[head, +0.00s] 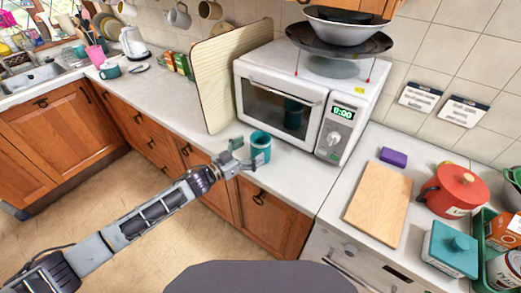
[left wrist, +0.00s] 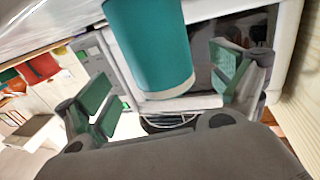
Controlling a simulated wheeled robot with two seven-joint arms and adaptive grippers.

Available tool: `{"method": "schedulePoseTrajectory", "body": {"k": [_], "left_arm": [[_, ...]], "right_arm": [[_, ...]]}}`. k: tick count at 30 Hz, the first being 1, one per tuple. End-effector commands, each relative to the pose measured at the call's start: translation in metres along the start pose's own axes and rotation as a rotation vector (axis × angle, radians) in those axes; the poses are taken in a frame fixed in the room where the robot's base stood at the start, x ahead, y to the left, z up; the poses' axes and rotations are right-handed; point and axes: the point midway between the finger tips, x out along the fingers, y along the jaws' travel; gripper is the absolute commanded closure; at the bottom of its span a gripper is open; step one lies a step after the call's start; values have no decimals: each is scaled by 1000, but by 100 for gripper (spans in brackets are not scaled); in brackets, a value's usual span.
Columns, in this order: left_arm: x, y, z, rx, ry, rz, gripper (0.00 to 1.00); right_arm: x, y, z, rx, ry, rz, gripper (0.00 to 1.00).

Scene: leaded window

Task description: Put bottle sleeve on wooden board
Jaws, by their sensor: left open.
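The bottle sleeve is a teal cylinder (head: 261,147) standing on the white counter in front of the microwave. My left gripper (head: 242,158) is at its left side in the head view. In the left wrist view the gripper (left wrist: 167,92) is open, with its green-padded fingers apart and the sleeve (left wrist: 148,45) showing between and beyond them. I cannot tell whether a finger touches it. The wooden board (head: 378,205) lies flat and bare on the counter to the right. My right gripper is not in view.
A white microwave (head: 305,108) stands behind the sleeve, with a tall ribbed board (head: 222,80) upright at its left. Around the wooden board are a purple sponge (head: 394,158), a red pot (head: 453,190) and a teal lidded box (head: 450,249).

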Motion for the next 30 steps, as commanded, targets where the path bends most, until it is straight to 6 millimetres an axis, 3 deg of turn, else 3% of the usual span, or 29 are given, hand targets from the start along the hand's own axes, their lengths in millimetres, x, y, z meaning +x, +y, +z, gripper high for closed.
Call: {"method": "schedulePoseTrajectory", "body": {"k": [18, 30], "left_arm": [[45, -1, -10, 0, 1, 0, 6], [52, -1, -9, 0, 0, 0, 6]], "right_arm": [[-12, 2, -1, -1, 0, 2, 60], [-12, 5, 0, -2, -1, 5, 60]]}}
